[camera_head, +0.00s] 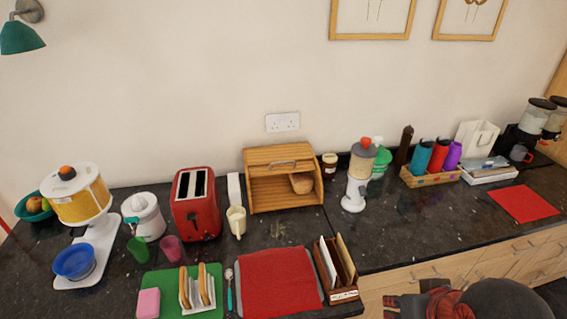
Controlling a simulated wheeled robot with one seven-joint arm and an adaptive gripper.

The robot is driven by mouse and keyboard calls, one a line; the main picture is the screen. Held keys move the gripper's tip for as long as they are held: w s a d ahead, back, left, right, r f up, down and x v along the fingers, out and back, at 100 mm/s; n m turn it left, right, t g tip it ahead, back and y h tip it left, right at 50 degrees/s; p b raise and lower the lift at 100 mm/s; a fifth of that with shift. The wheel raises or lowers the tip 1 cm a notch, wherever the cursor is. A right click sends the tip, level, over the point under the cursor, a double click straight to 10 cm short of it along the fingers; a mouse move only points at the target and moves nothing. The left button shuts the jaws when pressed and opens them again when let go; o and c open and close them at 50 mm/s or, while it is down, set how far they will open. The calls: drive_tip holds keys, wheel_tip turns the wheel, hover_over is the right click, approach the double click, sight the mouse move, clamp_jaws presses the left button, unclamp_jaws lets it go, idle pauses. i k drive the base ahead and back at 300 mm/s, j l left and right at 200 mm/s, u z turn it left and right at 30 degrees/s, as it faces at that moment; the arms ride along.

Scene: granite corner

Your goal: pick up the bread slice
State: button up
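Two bread slices stand upright in a white toast rack (190,306) on a green board at the lower left. One bread slice (184,287) is on the left and the other bread slice (203,284) is on the right. A rounded bread piece (301,183) sits in the open wooden bread box. My gripper (392,307) is partly visible at the bottom edge, in front of the counter, well right of the rack. It is apart from the bread. Its fingers are too small and cut off to tell whether they are open.
A pink sponge (148,303) lies beside the rack. A red toaster (196,205) stands behind it, with green and pink cups nearby. A red cloth (279,282) and a wooden file holder (341,291) lie between the rack and my gripper.

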sight(203, 282)
drive_tip(key=u, duration=0.65)
drive_tip(key=k+l+u, duration=0.15)
drive_tip(key=u, duration=0.3)
drive_tip(key=k+u, duration=0.45)
drive_tip(key=i+l, duration=0.05)
drive_tip(key=i, duration=0.05)
